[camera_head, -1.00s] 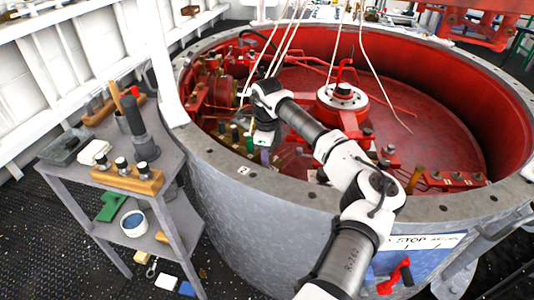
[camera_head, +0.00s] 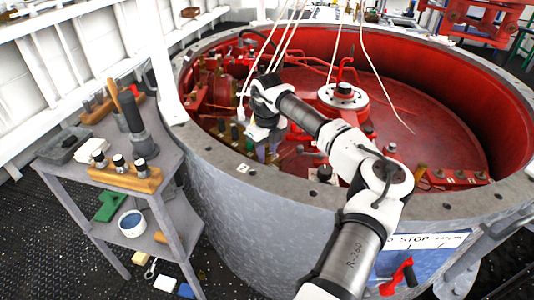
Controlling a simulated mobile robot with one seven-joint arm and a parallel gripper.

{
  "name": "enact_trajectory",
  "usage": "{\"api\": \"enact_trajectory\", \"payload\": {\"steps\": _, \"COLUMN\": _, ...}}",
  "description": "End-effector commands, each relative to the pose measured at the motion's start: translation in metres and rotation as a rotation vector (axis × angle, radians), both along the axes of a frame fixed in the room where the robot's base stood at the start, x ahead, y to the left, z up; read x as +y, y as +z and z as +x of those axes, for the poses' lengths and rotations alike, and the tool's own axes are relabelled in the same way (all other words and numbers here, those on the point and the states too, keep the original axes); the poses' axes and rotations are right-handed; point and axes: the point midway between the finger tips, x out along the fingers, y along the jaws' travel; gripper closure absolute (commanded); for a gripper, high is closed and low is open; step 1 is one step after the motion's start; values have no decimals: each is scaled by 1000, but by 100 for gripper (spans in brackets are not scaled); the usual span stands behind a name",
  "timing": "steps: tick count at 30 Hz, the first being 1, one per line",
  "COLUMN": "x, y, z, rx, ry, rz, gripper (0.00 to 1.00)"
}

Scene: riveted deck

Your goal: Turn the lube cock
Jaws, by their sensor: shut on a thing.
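My arm reaches over the rim of a large grey drum (camera_head: 228,172) with a red inside. My gripper (camera_head: 264,148) points down inside the near-left part of the drum, among small fittings by the wall. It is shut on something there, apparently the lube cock. The jaws, my wrist and the clutter hide the cock, so its handle and angle cannot be made out. Small green and purple parts show right beside the jaws.
A grey bench (camera_head: 62,172) at the left holds a wooden block with metal fittings (camera_head: 125,174). A red lever (camera_head: 398,277) is on the drum's front.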

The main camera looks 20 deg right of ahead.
Motion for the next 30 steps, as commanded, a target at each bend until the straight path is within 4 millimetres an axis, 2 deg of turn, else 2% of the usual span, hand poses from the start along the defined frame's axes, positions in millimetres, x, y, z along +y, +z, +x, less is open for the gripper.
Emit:
{"api": "enact_trajectory", "payload": {"steps": 18, "x": 0, "y": -1, "z": 0, "rx": 0, "ry": -581, "rz": -1, "gripper": 92}}
{"api": "enact_trajectory", "payload": {"steps": 30, "x": 0, "y": 0, "z": 0, "rx": -1, "ry": -864, "rz": 0, "gripper": 92}}
